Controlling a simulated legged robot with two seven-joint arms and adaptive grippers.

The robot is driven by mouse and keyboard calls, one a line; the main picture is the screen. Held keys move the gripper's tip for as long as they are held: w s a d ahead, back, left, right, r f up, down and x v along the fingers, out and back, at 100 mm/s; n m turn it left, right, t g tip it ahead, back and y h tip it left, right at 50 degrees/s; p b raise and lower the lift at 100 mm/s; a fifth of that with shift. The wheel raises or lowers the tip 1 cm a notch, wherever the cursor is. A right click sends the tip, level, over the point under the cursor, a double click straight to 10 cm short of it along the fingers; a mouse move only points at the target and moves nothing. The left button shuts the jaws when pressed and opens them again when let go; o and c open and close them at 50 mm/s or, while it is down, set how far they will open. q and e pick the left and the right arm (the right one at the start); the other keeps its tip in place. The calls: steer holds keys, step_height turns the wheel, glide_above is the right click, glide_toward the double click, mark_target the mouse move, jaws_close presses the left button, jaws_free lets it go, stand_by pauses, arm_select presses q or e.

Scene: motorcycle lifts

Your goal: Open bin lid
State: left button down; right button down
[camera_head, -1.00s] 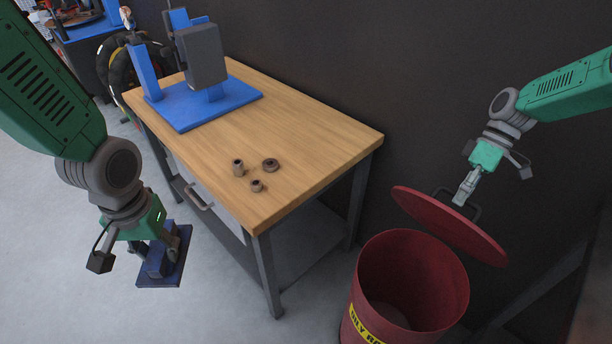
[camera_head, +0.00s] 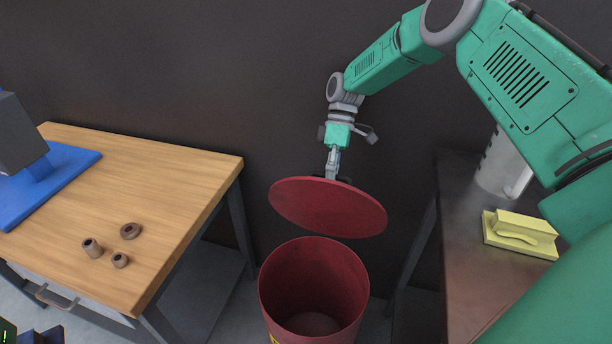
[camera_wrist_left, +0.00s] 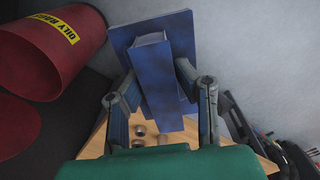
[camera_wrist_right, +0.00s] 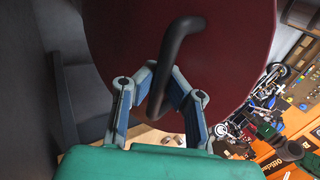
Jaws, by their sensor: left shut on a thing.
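The red bin (camera_head: 270,300) stands on the floor with its top open. Its red round lid (camera_head: 328,207) is off the rim, tilted, above and behind the opening. My right gripper (camera_head: 332,176) is at the lid's upper edge. In the right wrist view my right gripper (camera_wrist_right: 160,85) has its fingers around the black lid handle (camera_wrist_right: 178,45). In the left wrist view my left gripper (camera_wrist_left: 158,75) is shut on a blue block with a flat plate (camera_wrist_left: 124,38). The bin (camera_wrist_left: 85,30) with its yellow label also shows there.
A wooden workbench (camera_head: 170,185) with several small brown metal parts and a blue stand (camera_head: 60,190) is at left. A dark metal table (camera_head: 460,205) at right holds a yellow block (camera_head: 520,232) and a pale jug (camera_head: 500,170). A dark wall is behind the bin.

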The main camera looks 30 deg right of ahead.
steer(key=c, duration=1.6)
jaws_free()
steer(key=shift+d+f, duration=0.1)
step_height(320, 180, up, 10)
steer(key=shift+f, duration=0.1)
steer(key=shift+d, duration=0.1)
